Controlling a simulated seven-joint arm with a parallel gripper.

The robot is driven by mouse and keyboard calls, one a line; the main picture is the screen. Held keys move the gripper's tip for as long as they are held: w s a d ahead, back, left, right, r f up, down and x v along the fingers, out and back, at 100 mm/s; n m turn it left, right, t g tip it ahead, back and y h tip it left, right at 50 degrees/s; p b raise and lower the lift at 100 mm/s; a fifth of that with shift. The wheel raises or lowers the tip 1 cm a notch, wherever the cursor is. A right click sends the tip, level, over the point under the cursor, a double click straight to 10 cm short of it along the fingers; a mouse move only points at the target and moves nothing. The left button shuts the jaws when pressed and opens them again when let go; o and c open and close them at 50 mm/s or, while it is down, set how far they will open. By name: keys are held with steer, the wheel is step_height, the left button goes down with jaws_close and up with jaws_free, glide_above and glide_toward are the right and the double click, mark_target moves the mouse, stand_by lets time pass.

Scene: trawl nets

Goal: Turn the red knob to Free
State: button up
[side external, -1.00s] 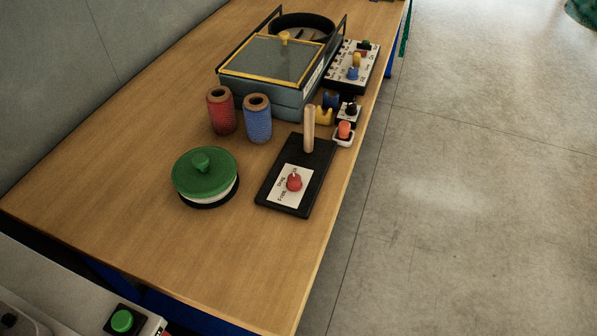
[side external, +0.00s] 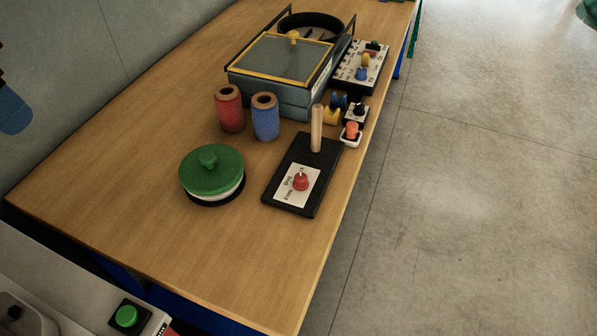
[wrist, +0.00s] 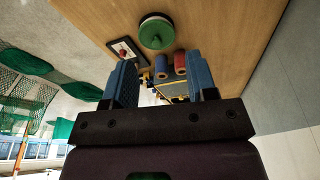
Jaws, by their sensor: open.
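The red knob (side external: 301,182) sits on a white label plate (side external: 289,194) on a black base (side external: 319,160) with an upright wooden handle (side external: 317,128). Small words on the plate seem to include "Free" at lower left and "Drag" above it. A pale mark shows on the knob, but its exact setting is too small to tell. The knob also shows in the wrist view (wrist: 123,54). My gripper (wrist: 160,78) is open and empty, its two blue fingers wide apart, well away from the knob. A blue part at the left edge of the side view looks like one finger.
A green-lidded round pot (side external: 211,174) stands left of the base. Red (side external: 229,110) and blue (side external: 265,118) spools, a glass-topped box (side external: 283,65) and a control panel (side external: 360,66) stand behind. The near tabletop (side external: 235,255) is clear.

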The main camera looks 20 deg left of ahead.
steer(key=w+d+f+m+g, duration=0.2)
steer(key=w+d+f, duration=0.4)
steer(key=w+d, duration=0.15)
steer(key=m+t+h, duration=0.2)
steer(key=m+h, duration=0.1)
steer(key=m, duration=0.3)
glide_toward(300, 176)
steer(key=shift+m, duration=0.3)
steer(key=x, duration=0.9)
steer(key=shift+f, duration=0.1)
steer(key=c, duration=0.9)
